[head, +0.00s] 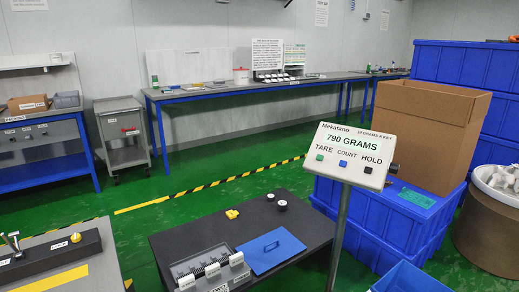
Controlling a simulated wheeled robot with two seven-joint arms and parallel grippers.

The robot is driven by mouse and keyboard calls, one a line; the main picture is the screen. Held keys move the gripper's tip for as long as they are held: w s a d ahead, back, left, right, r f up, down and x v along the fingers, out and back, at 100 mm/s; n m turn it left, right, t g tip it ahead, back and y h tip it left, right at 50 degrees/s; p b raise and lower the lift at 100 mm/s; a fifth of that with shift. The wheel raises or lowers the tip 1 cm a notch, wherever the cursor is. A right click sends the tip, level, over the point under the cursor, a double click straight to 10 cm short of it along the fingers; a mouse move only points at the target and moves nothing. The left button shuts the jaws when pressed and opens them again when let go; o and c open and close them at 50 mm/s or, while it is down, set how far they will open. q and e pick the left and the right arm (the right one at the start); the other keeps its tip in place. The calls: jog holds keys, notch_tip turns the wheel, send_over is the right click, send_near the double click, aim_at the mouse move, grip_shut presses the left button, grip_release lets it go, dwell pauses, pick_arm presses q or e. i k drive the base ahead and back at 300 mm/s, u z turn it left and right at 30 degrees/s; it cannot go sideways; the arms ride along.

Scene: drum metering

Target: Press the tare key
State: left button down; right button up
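The tare key is a small green square (320,157) under the word TARE on the white indicator panel (350,134). The panel stands on a grey post and reads 790 GRAMS, with "10 grams a key" printed above. A blue key (343,163) sits under COUNT and a dark key (368,170) under HOLD. The panel faces me, slightly tilted, and its keys are unobstructed. Neither of my grippers shows in the head view, and nothing touches the panel.
A dark table (178,240) left of the post holds a blue sheet (271,251), a yellow piece (232,214) and two dark knobs. Blue crates (375,221) and a cardboard box (431,131) stand behind the panel. A brown drum (487,235) is at right. Green floor is open behind the table.

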aim_at(319, 157)
jog(key=u, duration=0.25)
jog(key=i, duration=0.95)
jog(key=z, duration=0.95)
jog(key=i, duration=0.55)
jog(key=z, duration=0.55)
